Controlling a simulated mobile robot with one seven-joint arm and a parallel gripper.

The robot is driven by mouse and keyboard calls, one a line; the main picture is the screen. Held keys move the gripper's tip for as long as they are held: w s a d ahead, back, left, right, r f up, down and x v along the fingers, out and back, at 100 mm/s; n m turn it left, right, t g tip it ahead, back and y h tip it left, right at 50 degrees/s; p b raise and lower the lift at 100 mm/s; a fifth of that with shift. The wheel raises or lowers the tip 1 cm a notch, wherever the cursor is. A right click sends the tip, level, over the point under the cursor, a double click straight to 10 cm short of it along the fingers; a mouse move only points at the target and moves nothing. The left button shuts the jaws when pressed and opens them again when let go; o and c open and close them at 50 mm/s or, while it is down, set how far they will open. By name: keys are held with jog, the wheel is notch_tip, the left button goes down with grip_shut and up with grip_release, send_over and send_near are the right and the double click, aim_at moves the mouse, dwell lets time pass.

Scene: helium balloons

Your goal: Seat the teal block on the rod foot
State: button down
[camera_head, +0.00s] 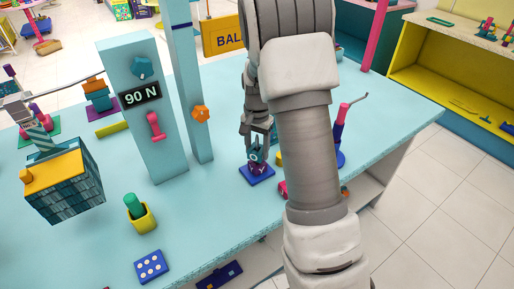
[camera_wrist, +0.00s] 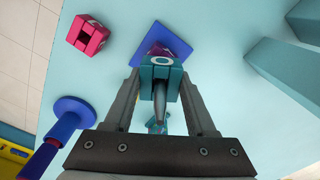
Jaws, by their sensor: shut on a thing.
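The teal block (camera_wrist: 174,82) has a pale ring mark on its face and sits between the fingers of my gripper (camera_wrist: 162,88) in the wrist view. My gripper is shut on it. The rod foot is a blue square plate (camera_wrist: 160,36) with a purple piece (camera_wrist: 157,48) on it, partly hidden behind the block. In the head view the blue plate (camera_head: 258,174) lies on the table under my gripper (camera_head: 257,148). The block is directly over the purple piece there. I cannot tell whether they touch or a small gap remains.
A pink block (camera_wrist: 88,35) lies beside the plate. A blue stand with a pink upper part (camera_head: 340,122) is to the right. A tall teal post (camera_head: 203,85) and the 90 N column (camera_head: 150,130) rise to the left. The table's front edge is close.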

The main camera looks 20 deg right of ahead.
jog(key=shift+f+b, duration=0.85)
jog(key=shift+f, duration=0.45)
jog(key=shift+c, duration=0.7)
grip_release()
jog(key=shift+r, duration=0.1)
notch_tip(320, 180, up, 17)
jog(key=shift+r+p, duration=0.1)
jog(key=shift+p, duration=0.45)
jog(key=shift+r, duration=0.1)
jog(key=s+a+r+n+t, duration=0.1)
jog(key=s+a+r+n, duration=0.1)
jog(key=s+a+r, duration=0.3)
jog(key=s+a+r+n+t, duration=0.1)
jog(key=s+r+n+t, duration=0.1)
jog(key=s, duration=0.4)
jog(key=s+a+n+t, duration=0.2)
jog(key=s+a+n, duration=0.2)
jog(key=s, duration=0.9)
jog(key=shift+s+f+n+t, duration=0.25)
jog(key=shift+f+n, duration=0.2)
jog(key=shift+n, duration=0.45)
